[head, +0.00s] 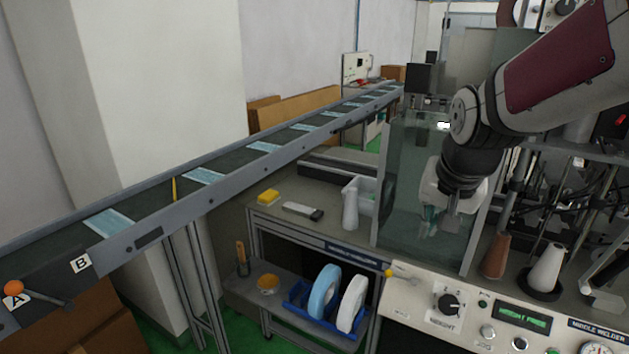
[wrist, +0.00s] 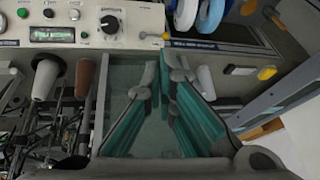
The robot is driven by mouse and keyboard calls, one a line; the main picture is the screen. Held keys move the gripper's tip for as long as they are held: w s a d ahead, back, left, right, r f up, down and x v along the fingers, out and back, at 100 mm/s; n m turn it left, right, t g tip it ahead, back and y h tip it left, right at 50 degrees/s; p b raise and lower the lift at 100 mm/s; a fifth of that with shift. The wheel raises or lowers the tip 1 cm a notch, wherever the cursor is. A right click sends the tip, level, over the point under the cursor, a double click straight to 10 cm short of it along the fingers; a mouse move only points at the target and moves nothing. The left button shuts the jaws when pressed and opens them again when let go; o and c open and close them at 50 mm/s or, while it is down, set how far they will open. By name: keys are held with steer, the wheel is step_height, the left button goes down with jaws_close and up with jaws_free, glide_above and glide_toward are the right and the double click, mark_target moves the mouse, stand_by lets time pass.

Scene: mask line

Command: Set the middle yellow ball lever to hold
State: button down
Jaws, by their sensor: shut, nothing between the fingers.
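A small yellow ball (head: 389,272) tips a short lever at the left end of the white control panel (head: 416,304). The lever lies roughly flat, its ball toward the panel's left edge. The same yellow ball shows near the top middle of the wrist view (wrist: 166,36), left of the blue and white rolls. No readable hold mark shows beside it. My gripper (head: 430,222), with teal fingers, hangs by the clear panel, above and behind the lever in the head view. In the wrist view my gripper (wrist: 165,70) is shut and empty, apart from the ball.
A clear panel (head: 405,175) stands by my gripper. The panel carries a black knob (head: 449,303) and a green display (head: 522,316). Thread cones (head: 546,268) stand at right. A conveyor (head: 160,205) with masks runs along the left; an orange ball lever (head: 13,287) sits at its near end.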

steer(key=w+d+f+m, duration=0.3)
steer(key=w+d+f, duration=0.1)
steer(key=w+f, duration=0.4)
steer(key=w+d+f+m+y, duration=0.1)
steer(key=w+d+f+m, duration=0.2)
steer(key=w+d+f, duration=0.2)
steer(key=w+f, duration=0.3)
steer(key=f, duration=0.1)
steer(key=shift+w+f+m, duration=0.25)
steer(key=shift+f+m, duration=0.05)
glide_above(403, 278)
steer(key=w+d, duration=0.2)
step_height(403, 278, down, 9)
steer(key=shift+s+f, duration=0.1)
steer(key=shift+f, duration=0.1)
steer(key=shift+s+a+f, duration=0.15)
steer(key=shift+a+f, duration=0.6)
steer(key=shift+a, duration=0.1)
steer(key=shift+a+f, duration=0.35)
steer(key=shift+f, duration=0.2)
